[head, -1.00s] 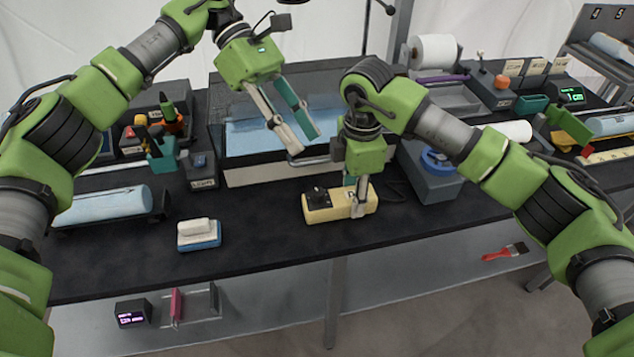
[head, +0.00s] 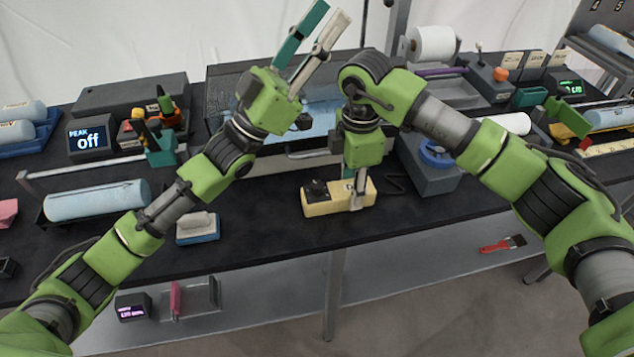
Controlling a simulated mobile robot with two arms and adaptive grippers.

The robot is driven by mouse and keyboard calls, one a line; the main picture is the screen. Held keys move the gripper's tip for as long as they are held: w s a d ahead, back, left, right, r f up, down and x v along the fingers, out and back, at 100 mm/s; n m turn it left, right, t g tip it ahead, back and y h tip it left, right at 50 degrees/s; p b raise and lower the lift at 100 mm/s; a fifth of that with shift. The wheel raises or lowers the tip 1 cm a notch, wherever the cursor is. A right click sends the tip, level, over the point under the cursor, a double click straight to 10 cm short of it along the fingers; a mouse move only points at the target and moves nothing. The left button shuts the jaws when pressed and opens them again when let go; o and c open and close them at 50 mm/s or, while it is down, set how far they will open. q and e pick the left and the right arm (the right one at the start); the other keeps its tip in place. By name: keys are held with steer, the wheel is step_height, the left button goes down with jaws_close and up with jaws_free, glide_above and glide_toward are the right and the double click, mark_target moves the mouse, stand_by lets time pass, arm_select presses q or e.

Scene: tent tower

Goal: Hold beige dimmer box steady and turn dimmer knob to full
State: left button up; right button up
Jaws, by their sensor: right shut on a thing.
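The beige dimmer box (head: 331,207) lies on the black bench top near its front edge. A black dimmer knob (head: 317,188) sits on the left part of its top. My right gripper (head: 356,203) points down and is shut on the right part of the box; the knob is clear of it. My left gripper (head: 318,40) is raised above and behind the box, its two fingers pointing up and apart. It is open and empty, well away from the knob.
A blue-and-white block (head: 198,228) lies left of the box. A grey unit with a blue ring (head: 436,157) stands to the right. A clear-sided tray (head: 225,100) is behind. A display reading "PEAK off" (head: 90,140) stands at the left. The bench front between block and box is free.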

arm_select(q)
step_height(320, 180, down, 8)
steer(key=a+f+n+t+y, duration=0.1)
steer(key=n+t+y, duration=0.6)
steer(key=n, duration=0.9)
steer(key=n+g+y, duration=0.6)
steer(key=n+y, duration=0.1)
steer(key=n, duration=1.8)
glide_toward(313, 189)
steer(key=x, duration=1.1)
steer(key=shift+w+d+r, duration=0.1)
jaws_close()
